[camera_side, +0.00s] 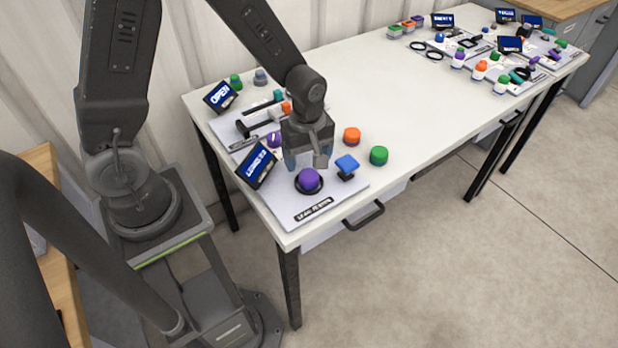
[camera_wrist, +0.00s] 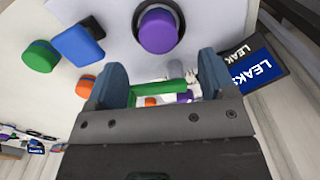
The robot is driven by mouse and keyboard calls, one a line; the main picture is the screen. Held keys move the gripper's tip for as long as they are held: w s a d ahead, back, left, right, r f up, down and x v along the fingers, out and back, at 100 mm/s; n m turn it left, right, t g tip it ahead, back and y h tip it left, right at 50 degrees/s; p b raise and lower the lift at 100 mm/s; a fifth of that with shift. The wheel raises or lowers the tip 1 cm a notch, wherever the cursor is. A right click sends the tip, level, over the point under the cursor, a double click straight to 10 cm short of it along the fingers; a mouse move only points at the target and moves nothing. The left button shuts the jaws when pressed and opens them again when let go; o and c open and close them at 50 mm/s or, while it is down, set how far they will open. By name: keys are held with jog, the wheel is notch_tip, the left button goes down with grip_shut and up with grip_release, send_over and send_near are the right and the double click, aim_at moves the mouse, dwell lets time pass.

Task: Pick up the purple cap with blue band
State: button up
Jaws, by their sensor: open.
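A purple cap (camera_side: 309,179) sits in a black ring on the near light-grey board, close to the table's front corner. It also shows in the wrist view (camera_wrist: 158,30), top centre, inside the ring; a blue band is not clear on it. Another purple cap (camera_side: 274,139) stands farther back, left of my gripper. A purple piece (camera_wrist: 185,97) shows between the fingers in the wrist view, farther below. My gripper (camera_side: 306,160) is open and empty above the board, just behind the ringed purple cap. Its two blue-grey fingers (camera_wrist: 160,72) point toward the board.
A blue block (camera_side: 347,164) on a dark stand, a green cap (camera_side: 379,155) and an orange cap (camera_side: 352,136) stand right of the ringed cap. A LEAKS sign (camera_side: 257,166) stands to the left. An OPEN sign (camera_side: 220,96) is farther back. The table's middle is clear.

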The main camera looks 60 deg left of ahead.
aim_at(308, 173)
jog(key=shift+f, duration=2.75)
jog(key=c, duration=1.1)
jog(key=shift+o, duration=0.2)
jog(key=shift+r, duration=0.1)
